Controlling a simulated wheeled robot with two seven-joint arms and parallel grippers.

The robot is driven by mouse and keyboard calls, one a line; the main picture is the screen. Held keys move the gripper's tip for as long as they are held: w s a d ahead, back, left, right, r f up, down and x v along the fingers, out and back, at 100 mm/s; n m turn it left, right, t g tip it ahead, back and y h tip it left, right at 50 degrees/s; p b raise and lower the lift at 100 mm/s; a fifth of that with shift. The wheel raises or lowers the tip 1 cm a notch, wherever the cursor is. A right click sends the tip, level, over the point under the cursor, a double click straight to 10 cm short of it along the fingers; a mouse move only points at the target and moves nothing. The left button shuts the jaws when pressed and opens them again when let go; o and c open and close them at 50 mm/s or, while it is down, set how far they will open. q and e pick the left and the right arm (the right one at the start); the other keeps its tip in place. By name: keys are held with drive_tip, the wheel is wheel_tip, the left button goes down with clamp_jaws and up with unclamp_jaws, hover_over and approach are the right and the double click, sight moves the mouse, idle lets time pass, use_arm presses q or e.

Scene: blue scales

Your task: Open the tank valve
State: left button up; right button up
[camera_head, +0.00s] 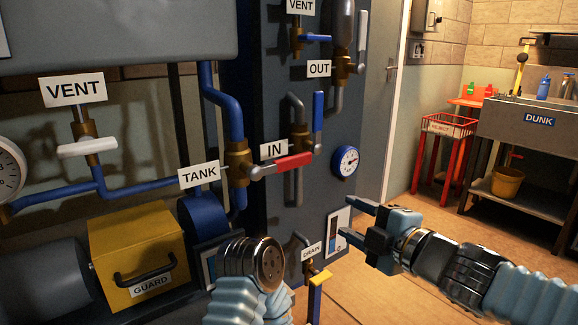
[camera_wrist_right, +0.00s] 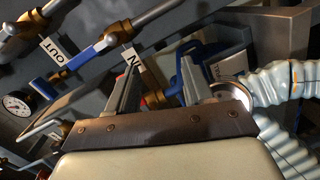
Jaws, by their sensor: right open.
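The tank valve (camera_head: 238,162) is a brass body on a blue pipe, beside the TANK label (camera_head: 199,175). Its lever has a red grip (camera_head: 293,160) and points right, nearly level, just under the IN label. My right gripper (camera_head: 352,219) is open and empty, to the right of and below the red grip, clearly apart from it. In the right wrist view its two fingers (camera_wrist_right: 160,70) are spread, with brass and a bit of red behind them. A silvery joint of my other arm (camera_head: 255,262) is at the bottom centre; the left gripper is not in view.
The IN valve's blue lever (camera_head: 318,118) stands upright above the red grip. A yellow GUARD box (camera_head: 138,245) stands at the lower left. Open floor lies right.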

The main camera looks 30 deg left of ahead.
sight(295, 164)
drive_tip(key=s+a+r+n+y, duration=0.2)
drive_tip(key=s+r+n, duration=0.25)
drive_tip(key=r, duration=0.35)
drive_tip(key=shift+g, duration=0.4)
drive_tip(key=p+x, duration=0.1)
drive_tip(key=x, duration=1.2)
drive_tip(key=shift+f, duration=0.1)
clamp_jaws()
